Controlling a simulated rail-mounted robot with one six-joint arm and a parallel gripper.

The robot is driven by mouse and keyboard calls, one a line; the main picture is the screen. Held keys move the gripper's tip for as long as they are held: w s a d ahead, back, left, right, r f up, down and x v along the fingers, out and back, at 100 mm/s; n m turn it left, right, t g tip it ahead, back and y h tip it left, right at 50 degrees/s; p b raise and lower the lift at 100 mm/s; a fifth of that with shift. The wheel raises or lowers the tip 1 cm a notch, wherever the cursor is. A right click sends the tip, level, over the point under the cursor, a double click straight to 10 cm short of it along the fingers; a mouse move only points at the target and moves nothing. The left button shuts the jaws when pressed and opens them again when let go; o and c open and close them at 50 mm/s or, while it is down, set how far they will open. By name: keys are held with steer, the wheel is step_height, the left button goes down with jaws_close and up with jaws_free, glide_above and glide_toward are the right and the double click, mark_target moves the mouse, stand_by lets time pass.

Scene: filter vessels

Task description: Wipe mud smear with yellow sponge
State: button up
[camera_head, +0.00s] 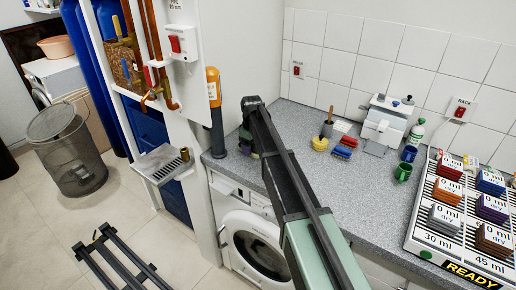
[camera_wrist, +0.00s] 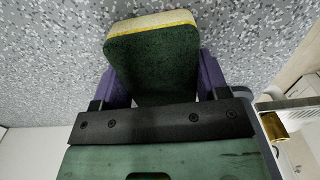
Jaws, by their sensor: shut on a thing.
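My gripper (camera_wrist: 166,85) is shut on the yellow sponge (camera_wrist: 160,55), with a purple finger on each side of it. In the wrist view the sponge shows a dark green face and a pale yellow edge. It is over the speckled grey counter (camera_wrist: 260,40); I cannot tell whether it touches. In the head view my gripper (camera_head: 248,145) is at the counter's left end, near the wall, and the sponge is mostly hidden there. No mud smear can be made out in either view.
An orange-topped cylinder (camera_head: 214,110) stands close left of my gripper. A yellow pot (camera_head: 320,143), red and blue blocks (camera_head: 343,147), a white device (camera_head: 387,122) and a green mug (camera_head: 403,172) stand farther right. A rack (camera_head: 425,215) holds stacked blocks. Mid-counter is fairly clear.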

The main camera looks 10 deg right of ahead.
step_height(320, 180, up, 6)
steer(key=p, duration=0.6)
step_height(320, 180, up, 3)
steer(key=p, duration=0.3)
steer(key=shift+d+r, duration=0.1)
steer(key=shift+r, duration=0.1)
steer(key=shift+f, duration=0.2)
